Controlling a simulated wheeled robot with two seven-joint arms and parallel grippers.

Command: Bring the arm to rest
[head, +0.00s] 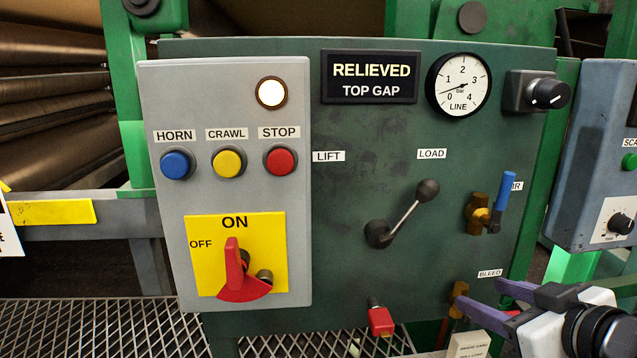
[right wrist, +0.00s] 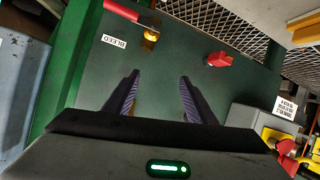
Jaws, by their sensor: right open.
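My right gripper (head: 478,292) is at the lower right of the head view, in front of the dark green panel (head: 350,150). Its two purple fingers are spread, with nothing between them. In the right wrist view the open fingers (right wrist: 160,75) point at a bare part of the panel. The BLEED valve (head: 458,300) is beyond the fingertips in the head view and partly hidden. Its red handle (right wrist: 130,14) and brass body show at the top of the right wrist view, apart from the fingers. My left gripper is not in view.
A grey switch box (head: 170,240) with buttons and a red rotary switch stands out from the panel. The LOAD lever (head: 405,212), the blue-handled valve (head: 505,195) and a red fitting (head: 380,320) also project. A blue-grey box (head: 595,100) stands at right; metal grating (head: 90,325) lies below.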

